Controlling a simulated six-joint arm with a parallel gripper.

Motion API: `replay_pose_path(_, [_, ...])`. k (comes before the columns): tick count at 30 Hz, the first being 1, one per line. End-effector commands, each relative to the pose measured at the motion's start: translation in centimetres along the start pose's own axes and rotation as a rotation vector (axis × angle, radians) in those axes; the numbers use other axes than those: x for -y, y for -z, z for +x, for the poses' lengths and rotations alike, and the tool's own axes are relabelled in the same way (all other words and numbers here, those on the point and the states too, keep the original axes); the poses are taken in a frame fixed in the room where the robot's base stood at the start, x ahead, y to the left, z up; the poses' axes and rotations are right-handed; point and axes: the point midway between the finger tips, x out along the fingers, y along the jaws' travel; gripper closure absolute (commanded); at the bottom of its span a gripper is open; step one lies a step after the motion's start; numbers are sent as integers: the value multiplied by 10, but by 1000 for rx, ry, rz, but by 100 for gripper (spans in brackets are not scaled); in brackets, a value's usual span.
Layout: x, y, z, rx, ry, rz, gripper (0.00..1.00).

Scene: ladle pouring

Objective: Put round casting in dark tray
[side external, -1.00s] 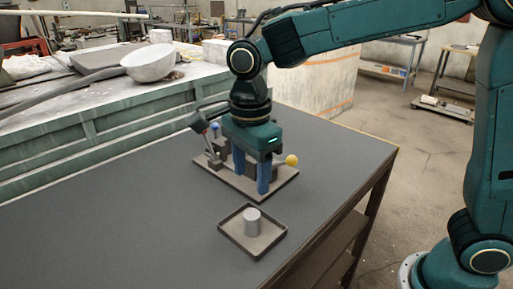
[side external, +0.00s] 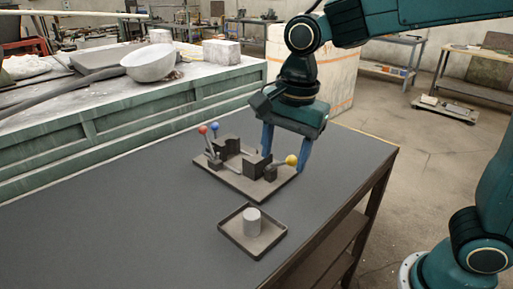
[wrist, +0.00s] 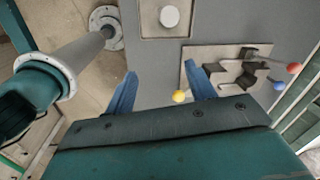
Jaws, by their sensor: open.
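The round casting (side external: 252,221) is a light grey cylinder standing upright inside the dark tray (side external: 229,237), a shallow square tray on the table. In the wrist view the casting (wrist: 169,17) shows as a pale disc in the tray (wrist: 186,33) at the top. My gripper (side external: 285,168) is open and empty. It is at the far right side of the fixture plate, apart from the casting and tray.
A fixture plate (side external: 232,184) carries dark blocks and levers with a red knob (side external: 202,129), a blue knob (side external: 214,126) and a yellow knob (side external: 291,160). The yellow knob is close to my fingers. The table's left part (side external: 110,225) is clear. A green bench with a bowl (side external: 149,62) stands behind.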

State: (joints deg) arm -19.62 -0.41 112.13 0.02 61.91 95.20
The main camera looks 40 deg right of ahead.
Motion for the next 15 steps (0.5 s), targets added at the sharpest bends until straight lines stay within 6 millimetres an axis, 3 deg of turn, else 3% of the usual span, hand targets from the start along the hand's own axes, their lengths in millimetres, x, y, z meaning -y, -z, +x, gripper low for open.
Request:
replay_pose_path(7, [-41,30,-22,-23,94,-306,45])
replay_pose_path(15, [-88,53,-34,-97,175,-647,45])
